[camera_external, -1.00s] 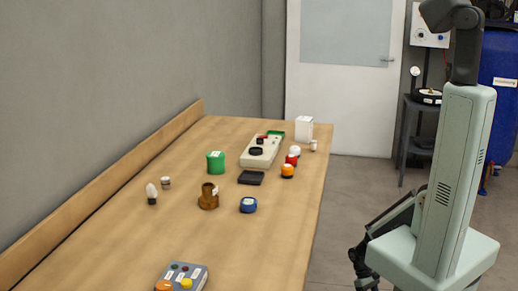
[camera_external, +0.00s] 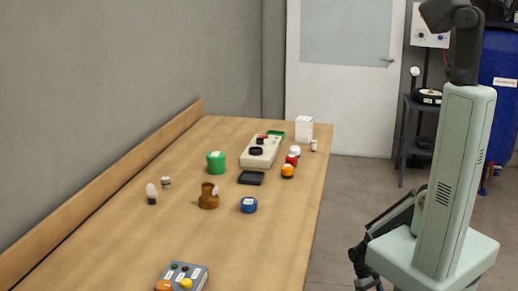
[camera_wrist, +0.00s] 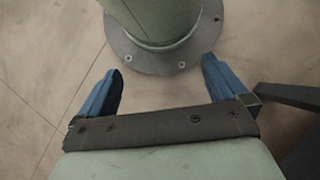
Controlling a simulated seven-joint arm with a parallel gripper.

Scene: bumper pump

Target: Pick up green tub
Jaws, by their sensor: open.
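The green tub (camera_external: 216,163) stands on the left middle part of the wooden table in the external view, with a pale label on it. My gripper (camera_wrist: 165,85) shows in the wrist view with its two blue fingers spread apart and nothing between them. It faces down over the floor and a round grey-green base. My gripper is well away from the green tub; the tub is not in the wrist view.
A brown pot (camera_external: 208,197), a black tray (camera_external: 251,178) and a blue round tub (camera_external: 248,205) are near the green tub. A beige control box (camera_external: 262,153) lies behind. A grey button box (camera_external: 181,278) is at the front. A wooden ledge (camera_external: 110,190) runs along the left edge.

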